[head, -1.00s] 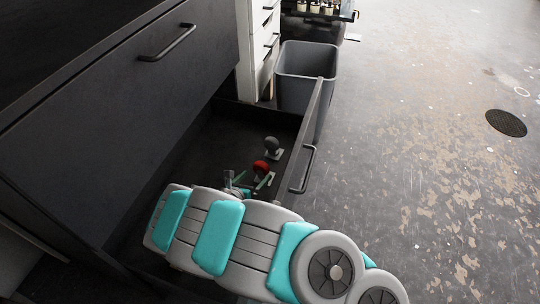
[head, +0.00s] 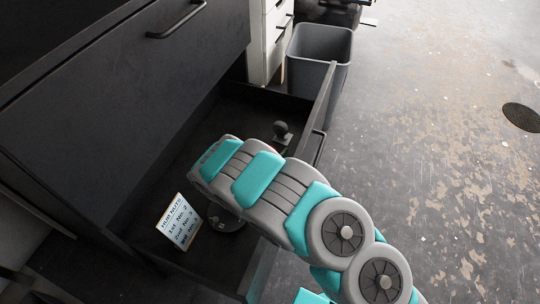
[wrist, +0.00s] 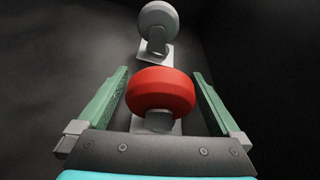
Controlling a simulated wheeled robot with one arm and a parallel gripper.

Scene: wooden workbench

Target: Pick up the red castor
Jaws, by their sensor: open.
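The red castor (wrist: 160,92) sits in the dark drawer, with a red wheel and a grey mount below it in the wrist view. My gripper (wrist: 160,88) is open, with one green finger on each side of the red wheel. Gaps show between the wheel and both fingers. A grey castor (wrist: 157,22) on a pale plate stands just beyond it.
The open drawer's front panel (head: 327,95) stands to the right of the arm. A sign with writing (head: 180,222) and a dark round object lie in the near part of the drawer. A grey bin (head: 318,45) stands beyond the drawer.

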